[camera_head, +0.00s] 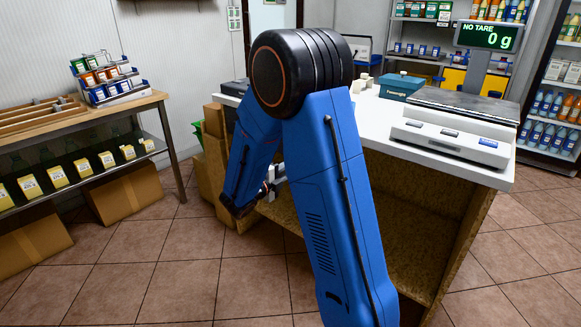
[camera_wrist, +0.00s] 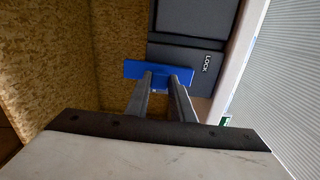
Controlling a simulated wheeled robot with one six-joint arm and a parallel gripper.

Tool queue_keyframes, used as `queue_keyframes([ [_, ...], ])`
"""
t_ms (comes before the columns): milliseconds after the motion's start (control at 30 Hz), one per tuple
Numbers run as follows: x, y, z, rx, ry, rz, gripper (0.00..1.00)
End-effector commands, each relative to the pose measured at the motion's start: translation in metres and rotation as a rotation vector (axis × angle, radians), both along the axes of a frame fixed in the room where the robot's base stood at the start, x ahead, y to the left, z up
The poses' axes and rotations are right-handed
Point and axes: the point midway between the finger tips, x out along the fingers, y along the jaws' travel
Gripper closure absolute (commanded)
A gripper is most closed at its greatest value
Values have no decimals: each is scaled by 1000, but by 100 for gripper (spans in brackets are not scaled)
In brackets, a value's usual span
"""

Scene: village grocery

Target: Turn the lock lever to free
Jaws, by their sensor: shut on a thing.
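The blue lock lever (camera_wrist: 134,69) shows in the wrist view as a short bar lying across the lower end of a dark grey panel (camera_wrist: 197,18). The fingers hide part of the lever's lower edge. In the head view my blue arm covers the lever and most of the gripper.
The counter (camera_head: 440,160) with a scale (camera_head: 452,140) stands right of my arm. Rough chipboard (camera_wrist: 60,60) lies left of the lever in the wrist view. A small green label (camera_wrist: 225,121) sits right of my fingers. A goods table (camera_head: 140,103) stands left; tiled floor lies between.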

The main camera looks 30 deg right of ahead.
Motion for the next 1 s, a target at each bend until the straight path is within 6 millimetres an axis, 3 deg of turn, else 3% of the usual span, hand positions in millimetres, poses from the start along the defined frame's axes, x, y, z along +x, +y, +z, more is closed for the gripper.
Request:
queue_keyframes([
  [633,-2,0,-1,-15,48,2,100],
  [667,-2,0,-1,-15,48,2,71],
  [700,-2,0,-1,-15,48,1,62],
  [1000,-2,0,-1,-15,45,1,59],
])
